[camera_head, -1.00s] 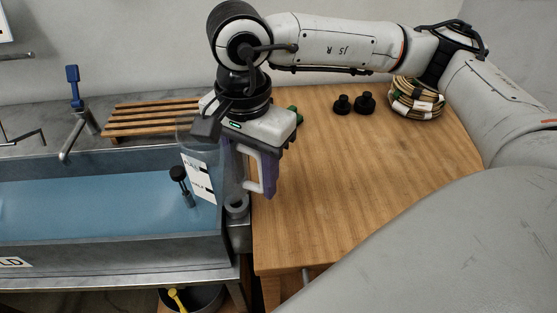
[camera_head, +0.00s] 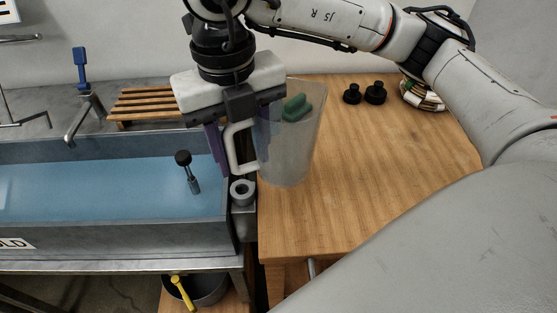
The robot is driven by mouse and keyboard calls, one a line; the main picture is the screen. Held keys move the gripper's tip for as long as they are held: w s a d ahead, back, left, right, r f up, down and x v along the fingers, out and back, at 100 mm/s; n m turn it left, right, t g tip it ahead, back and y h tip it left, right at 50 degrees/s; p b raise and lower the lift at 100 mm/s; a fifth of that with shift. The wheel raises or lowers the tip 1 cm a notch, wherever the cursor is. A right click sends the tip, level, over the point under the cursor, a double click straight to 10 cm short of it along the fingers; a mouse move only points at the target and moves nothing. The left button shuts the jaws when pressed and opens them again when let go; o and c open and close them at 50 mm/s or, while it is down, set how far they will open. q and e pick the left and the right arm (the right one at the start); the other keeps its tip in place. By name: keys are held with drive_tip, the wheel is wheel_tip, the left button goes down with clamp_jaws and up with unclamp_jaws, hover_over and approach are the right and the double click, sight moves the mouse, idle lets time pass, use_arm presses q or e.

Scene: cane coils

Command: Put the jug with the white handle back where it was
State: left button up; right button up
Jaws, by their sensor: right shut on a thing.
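The clear jug (camera_head: 298,150) with the white handle (camera_head: 229,152) appears over the left part of the wooden table (camera_head: 390,170). Its handle faces left. My right gripper (camera_head: 238,148) is shut on the handle, at the jug's left side, with purple fingers pointing down. The jug looks nearly upright and empty. I cannot tell whether its base touches the table. A green object (camera_head: 296,107) shows at or through the jug's upper part. My left gripper is out of view.
A water-filled metal trough (camera_head: 120,225) lies left, with a black-knobbed fitting (camera_head: 188,170) in it. A grey ring (camera_head: 243,192) sits at its right end. The table's middle is clear.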

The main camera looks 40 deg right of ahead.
wheel_tip(320, 180, down, 10)
drive_tip(key=shift+p, duration=0.3)
drive_tip(key=shift+f+b, duration=0.15)
drive_tip(key=shift+b, duration=0.15)
drive_tip(key=o, duration=1.5)
drive_tip(key=shift+o, duration=0.2)
drive_tip(key=r, duration=1.2)
drive_tip(key=shift+a+r, duration=0.2)
drive_tip(key=shift+r, duration=0.1)
drive_tip(key=shift+s, duration=0.1)
